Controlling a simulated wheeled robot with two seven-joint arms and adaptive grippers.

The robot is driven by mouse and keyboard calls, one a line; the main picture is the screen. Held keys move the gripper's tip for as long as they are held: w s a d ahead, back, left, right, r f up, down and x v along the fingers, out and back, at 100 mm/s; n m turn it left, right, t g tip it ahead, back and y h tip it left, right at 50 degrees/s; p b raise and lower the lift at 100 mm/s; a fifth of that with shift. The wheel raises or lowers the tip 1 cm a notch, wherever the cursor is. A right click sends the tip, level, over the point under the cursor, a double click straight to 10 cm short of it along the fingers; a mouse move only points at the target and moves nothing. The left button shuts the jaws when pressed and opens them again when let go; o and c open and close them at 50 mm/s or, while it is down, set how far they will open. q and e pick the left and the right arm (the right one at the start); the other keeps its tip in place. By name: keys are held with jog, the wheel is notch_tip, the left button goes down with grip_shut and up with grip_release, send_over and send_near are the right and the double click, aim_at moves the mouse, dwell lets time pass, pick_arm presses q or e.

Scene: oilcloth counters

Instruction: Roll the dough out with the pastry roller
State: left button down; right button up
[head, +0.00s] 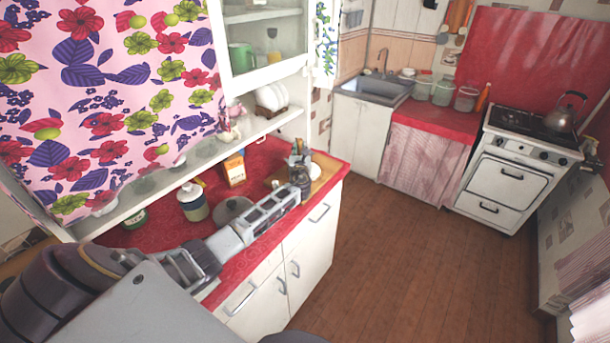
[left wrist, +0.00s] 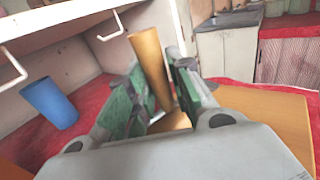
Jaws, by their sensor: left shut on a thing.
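My left gripper (head: 300,174) is at the far right end of the red counter, over the wooden board (head: 325,170). In the left wrist view the gripper (left wrist: 157,88) has its green-padded fingers around a tan wooden cylinder, which looks like the pastry roller (left wrist: 148,57). The roller stands roughly upright, a little tilted, and its lower part is hidden between the fingers. The board also shows at the right of the wrist view (left wrist: 270,108). A small pale lump beside the gripper (head: 315,168) may be the dough; I cannot tell. My right gripper is not in view.
A blue cup (left wrist: 48,102) stands left of the gripper, under a shelf with hooks (left wrist: 60,25). An orange carton (head: 234,170), a lidded jar (head: 193,203) and a grey pot lid (head: 233,210) are on the red counter (head: 155,233), close to my forearm.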

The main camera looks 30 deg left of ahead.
pick_arm(q)
jog(key=shift+s+d+f, duration=0.1)
jog(key=shift+s+d+p, duration=0.35)
jog(key=shift+d+p, duration=0.1)
jog(key=shift+d, duration=0.35)
jog(key=shift+s+d+p, duration=0.3)
jog(key=shift+d+p, duration=0.1)
jog(key=shift+d, duration=0.5)
jog(key=shift+s+d, duration=0.25)
jog(key=shift+d, duration=0.35)
jog(key=shift+s+d, duration=0.25)
jog(key=shift+d, duration=0.35)
jog(key=shift+s+d, duration=0.25)
jog(key=shift+d, duration=0.35)
jog(key=shift+a, duration=0.15)
jog(key=shift+w+a+b, duration=0.2)
jog(key=shift+w+a, duration=0.2)
jog(key=shift+a, duration=0.5)
jog(key=shift+w+a+b, duration=0.15)
jog(key=shift+w+a, duration=0.2)
jog(key=shift+a, duration=0.5)
